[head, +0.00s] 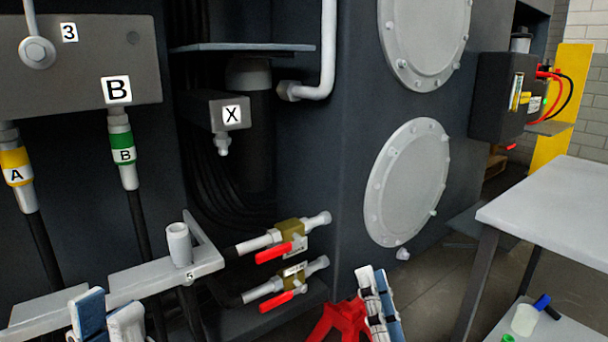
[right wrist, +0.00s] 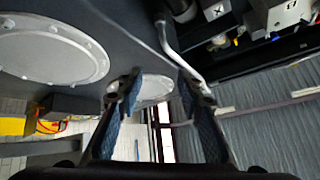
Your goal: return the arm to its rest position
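My left gripper (head: 106,312) is at the bottom left of the head view, in front of the pale bracket marked 5. Its blue and white fingers show only in part, and the gap between them is unclear. My right gripper (head: 378,300) is at the bottom middle of the head view, in front of the chassis (head: 335,215) and beside a red stand (head: 338,318). In the right wrist view its two blue-padded fingers (right wrist: 162,90) stand apart with nothing held between them. Both arms are mostly out of the head view.
Two valves with red handles (head: 282,251) (head: 284,300) project left of my right gripper. The bracket (head: 150,280) with a pale post and hoses B (head: 138,210) and A (head: 38,245) are near my left gripper. A grey table (head: 555,205) stands at right. Floor shows between chassis and table.

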